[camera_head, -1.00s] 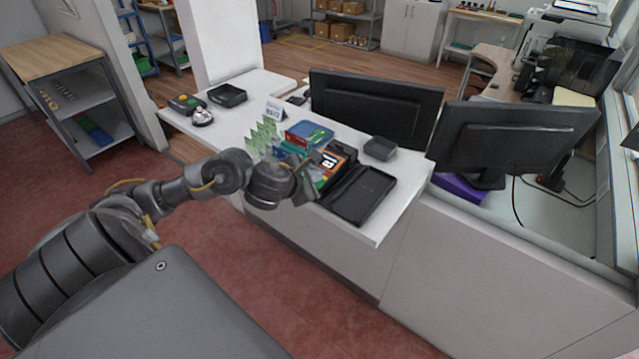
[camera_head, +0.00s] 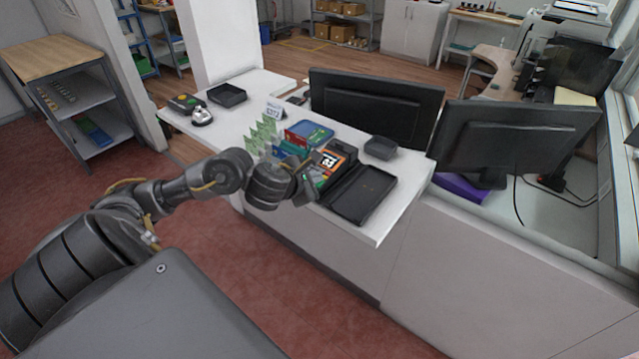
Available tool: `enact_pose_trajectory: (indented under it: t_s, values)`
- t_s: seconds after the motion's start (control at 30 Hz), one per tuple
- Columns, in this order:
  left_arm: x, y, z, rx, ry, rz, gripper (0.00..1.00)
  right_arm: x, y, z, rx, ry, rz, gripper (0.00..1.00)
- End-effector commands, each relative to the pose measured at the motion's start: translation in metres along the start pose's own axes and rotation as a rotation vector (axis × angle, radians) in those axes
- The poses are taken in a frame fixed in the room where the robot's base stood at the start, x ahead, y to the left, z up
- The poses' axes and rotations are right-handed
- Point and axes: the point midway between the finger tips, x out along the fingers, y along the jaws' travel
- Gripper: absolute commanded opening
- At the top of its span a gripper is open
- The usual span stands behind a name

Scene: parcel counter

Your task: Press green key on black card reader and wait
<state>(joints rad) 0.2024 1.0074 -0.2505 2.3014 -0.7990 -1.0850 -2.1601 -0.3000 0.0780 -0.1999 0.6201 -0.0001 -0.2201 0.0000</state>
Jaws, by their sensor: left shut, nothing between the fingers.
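The black card reader (camera_head: 333,161) appears to be the dark device with an orange and white panel, lying on the white counter (camera_head: 385,219) beside an open black tray. Small coloured patches, green among them, show at its near left end. My left gripper (camera_head: 308,190) is shut and empty, with its fingers at that near left end of the reader. The fingers cover part of it, so I cannot tell whether they touch the green key. My right gripper is not in view.
The black tray (camera_head: 361,193) lies right of the reader. Green cards (camera_head: 263,135) stand upright behind the gripper, near a blue tray (camera_head: 312,132). Two monitors (camera_head: 375,108) rise behind. A bell (camera_head: 202,117) and a small device with coloured buttons (camera_head: 186,103) are at the far left.

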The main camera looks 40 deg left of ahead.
Motion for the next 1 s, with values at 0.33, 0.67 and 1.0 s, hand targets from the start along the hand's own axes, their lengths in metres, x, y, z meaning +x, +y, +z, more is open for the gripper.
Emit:
enact_pose_trajectory:
  t_s: [0.33,0.67,1.0]
  values:
    - [0.0011,-0.0011,-0.0010,0.001,0.000,0.000,0.00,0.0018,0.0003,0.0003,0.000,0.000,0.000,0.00]
    - [0.0035,-0.0030,-0.0029,0.001,0.001,-0.001,0.00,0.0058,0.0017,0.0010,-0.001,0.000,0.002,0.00]
    - [0.0010,-0.0007,-0.0006,0.002,0.000,-0.001,0.00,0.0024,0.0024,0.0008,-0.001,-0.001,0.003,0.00]
